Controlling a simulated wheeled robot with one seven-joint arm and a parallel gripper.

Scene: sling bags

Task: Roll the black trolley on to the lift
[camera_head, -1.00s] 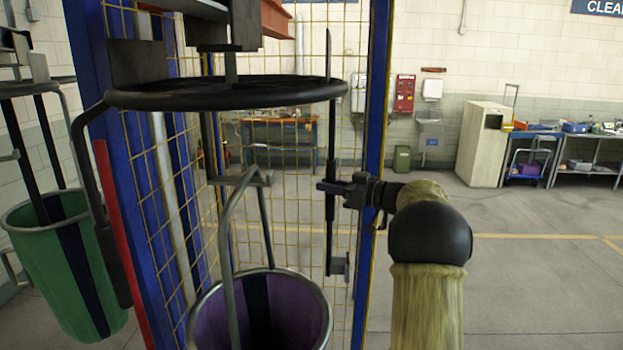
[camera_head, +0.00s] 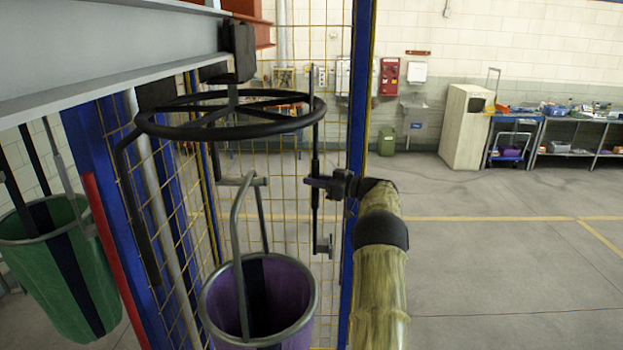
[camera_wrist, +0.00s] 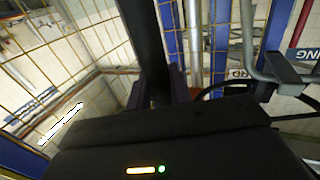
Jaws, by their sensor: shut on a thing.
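The black trolley (camera_head: 238,52) sits at the right end of a grey overhead beam (camera_head: 110,65). A black ring (camera_head: 292,121) hangs below it. A purple bag (camera_head: 291,283) with a grey hook hangs under the ring. My gripper (camera_head: 326,186) is shut on a black upright bar (camera_head: 316,160) at the ring's right side. In the wrist view the bar (camera_wrist: 143,40) rises from between my fingers (camera_wrist: 158,92). A red-brown beam (camera_head: 250,12), perhaps the lift's rail, shows just behind the trolley. The trolley hides how the two beams meet.
Blue posts (camera_head: 358,120) and yellow mesh (camera_head: 285,170) stand close around the bag and my arm. A green bag (camera_head: 42,280) hangs at the left. The floor (camera_head: 490,260) to the right is open. Benches (camera_head: 575,130) and a pale cabinet (camera_head: 462,128) stand far back.

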